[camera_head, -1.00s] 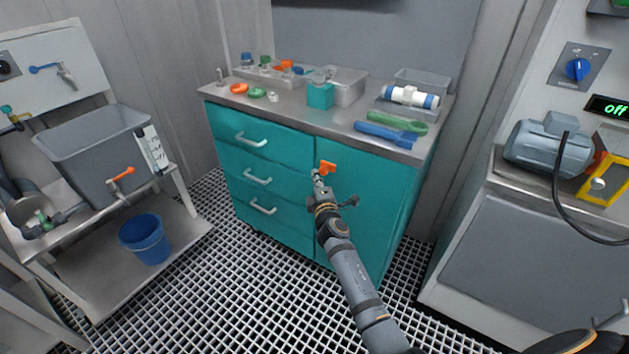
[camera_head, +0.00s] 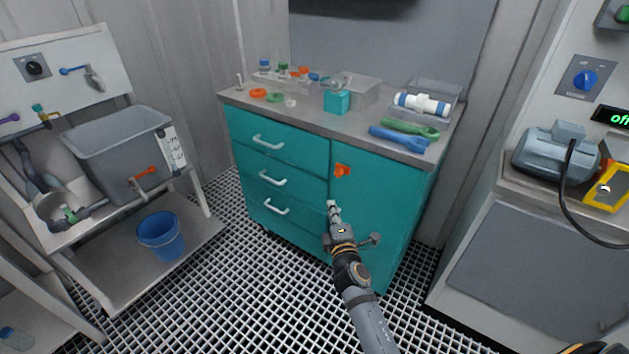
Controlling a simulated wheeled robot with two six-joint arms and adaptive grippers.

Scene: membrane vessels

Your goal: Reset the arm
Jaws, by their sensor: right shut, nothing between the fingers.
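My right gripper (camera_head: 333,207) is in the middle of the camera_head view, at the end of my arm coming up from the bottom. Its fingers are together and hold nothing. It shows in front of the teal cabinet (camera_head: 385,215), below the orange latch (camera_head: 342,171) on the cabinet door, with a gap between them in the picture. The cabinet's drawers and door look closed. My left gripper is not in view.
The cabinet's worktop (camera_head: 310,118) holds a teal box (camera_head: 337,101), a white cylinder (camera_head: 422,104), blue and green wrenches and small parts. A grey tank (camera_head: 120,150) and blue bucket (camera_head: 161,236) stand left. A motor (camera_head: 553,152) sits right. The grated floor between is clear.

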